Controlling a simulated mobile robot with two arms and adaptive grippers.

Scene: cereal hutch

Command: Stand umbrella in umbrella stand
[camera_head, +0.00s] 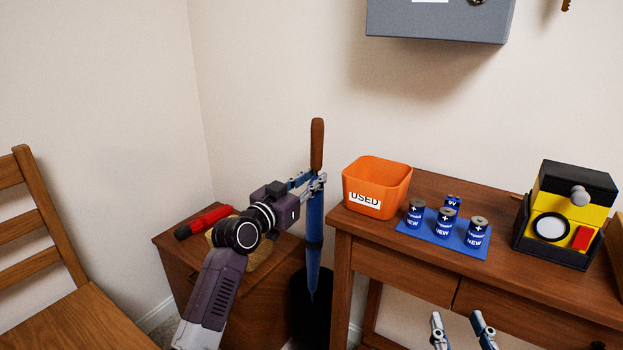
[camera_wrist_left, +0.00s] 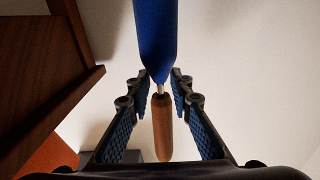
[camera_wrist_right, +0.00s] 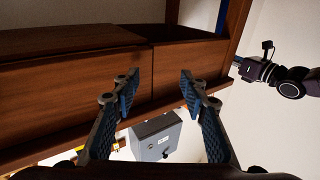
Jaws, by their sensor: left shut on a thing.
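The umbrella (camera_head: 314,228) is blue, folded and close to upright, with a brown wooden handle (camera_head: 317,145) on top. My left gripper (camera_head: 312,182) is shut on it just below the handle; the umbrella also shows between the fingers in the left wrist view (camera_wrist_left: 154,35). The umbrella stand (camera_head: 322,318) is a dark cylinder on the floor between the small cabinet and the table. The umbrella's lower tip overlaps the stand in the head view; I cannot tell whether it is inside or in front. My right gripper (camera_head: 462,328) is open and empty by the table's front; it shows in the right wrist view (camera_wrist_right: 156,85).
The wooden table (camera_head: 510,268) holds an orange "USED" bin (camera_head: 377,180), several batteries on a blue mat (camera_head: 428,236) and a yellow-black device (camera_head: 565,215). A red flashlight (camera_head: 203,222) lies on the small cabinet (camera_head: 185,262). A chair (camera_head: 75,310) stands left. A grey box (camera_head: 440,22) hangs on the wall.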

